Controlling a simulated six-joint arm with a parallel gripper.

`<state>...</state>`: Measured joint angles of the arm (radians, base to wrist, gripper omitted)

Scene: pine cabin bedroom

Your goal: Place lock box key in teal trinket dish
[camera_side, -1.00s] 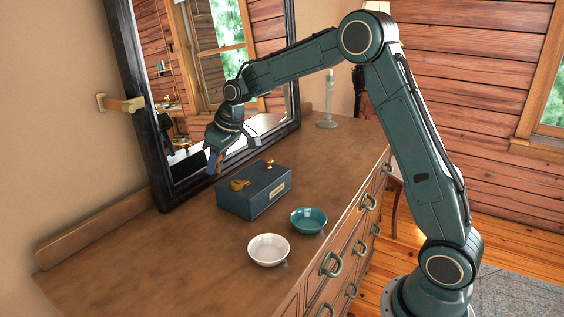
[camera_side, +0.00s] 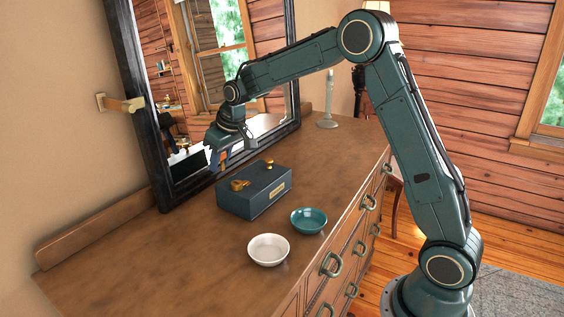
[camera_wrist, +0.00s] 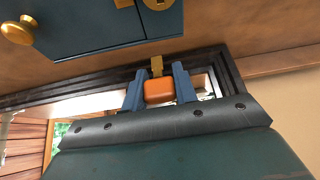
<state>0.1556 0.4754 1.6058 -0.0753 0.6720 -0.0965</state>
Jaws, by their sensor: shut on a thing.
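The lock box key (camera_wrist: 159,91) has an orange head and a short brass part. In the wrist view, my gripper (camera_wrist: 159,74) is shut on it, with a blue finger on each side of the orange head. In the side view, my gripper (camera_side: 217,161) is above the dresser, behind and left of the dark blue lock box (camera_side: 253,203), close to the mirror. Only a bit of orange shows between the fingers there. The teal trinket dish (camera_side: 309,228) stands empty in front of the box, to the right, well away from my gripper.
A white dish (camera_side: 268,256) stands left of the teal dish. The box has brass fittings (camera_side: 240,185) and a knob (camera_wrist: 18,31). A framed mirror (camera_side: 154,130) rises behind my gripper. A candlestick (camera_side: 327,121) stands at the far end. The left dresser top (camera_side: 135,250) is bare.

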